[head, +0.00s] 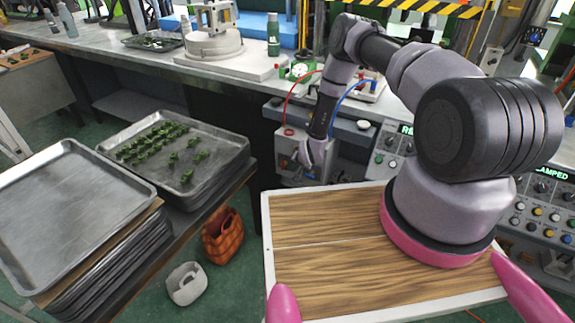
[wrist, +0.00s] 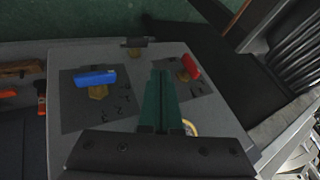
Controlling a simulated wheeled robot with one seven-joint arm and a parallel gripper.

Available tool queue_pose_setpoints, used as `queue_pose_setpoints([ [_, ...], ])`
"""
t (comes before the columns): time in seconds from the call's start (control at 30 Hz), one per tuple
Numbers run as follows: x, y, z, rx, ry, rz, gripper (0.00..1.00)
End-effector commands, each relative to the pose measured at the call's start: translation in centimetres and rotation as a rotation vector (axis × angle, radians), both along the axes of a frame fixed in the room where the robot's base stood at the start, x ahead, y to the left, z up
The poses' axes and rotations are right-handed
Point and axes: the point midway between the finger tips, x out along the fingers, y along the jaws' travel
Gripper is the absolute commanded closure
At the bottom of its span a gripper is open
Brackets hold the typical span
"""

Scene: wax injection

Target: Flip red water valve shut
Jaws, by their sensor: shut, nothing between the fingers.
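The red water valve (wrist: 190,66) has a short red handle on a brass fitting, on a dark plate of a grey box (wrist: 150,55) in the wrist view. My gripper (wrist: 161,76) is shut and empty, its green fingers pointing between the red valve and a blue-handled valve (wrist: 96,79). The fingers appear just left of the red handle; I cannot tell whether they touch it. In the head view my gripper (head: 314,168) is beside the grey box (head: 288,146) under the bench; the valve handles cannot be made out there.
A small dark-handled valve (wrist: 135,43) sits at the box's far edge. A red hose (head: 287,100) and a blue hose (head: 347,92) run near my arm. A control panel (head: 389,150) stands right of the box. Trays (head: 235,150) stand at left.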

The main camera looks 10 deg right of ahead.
Motion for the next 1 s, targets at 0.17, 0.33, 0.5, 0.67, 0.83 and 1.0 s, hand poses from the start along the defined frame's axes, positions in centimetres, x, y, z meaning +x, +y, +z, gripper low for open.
queue_pose_setpoints([
  [0.17,1.5,2.4,0.3,0.002,-0.003,0.005,1.0],
  [0.33,2.0,3.0,0.4,0.002,-0.002,0.003,1.0],
  [0.5,2.1,3.1,0.3,0.002,-0.002,0.003,1.0],
  [0.67,2.1,3.1,0.4,0.001,-0.002,0.003,1.0],
  [0.83,2.1,2.9,0.5,-0.013,0.007,0.003,1.0],
  [1.0,2.1,2.5,0.5,-0.043,0.029,0.004,1.0],
])
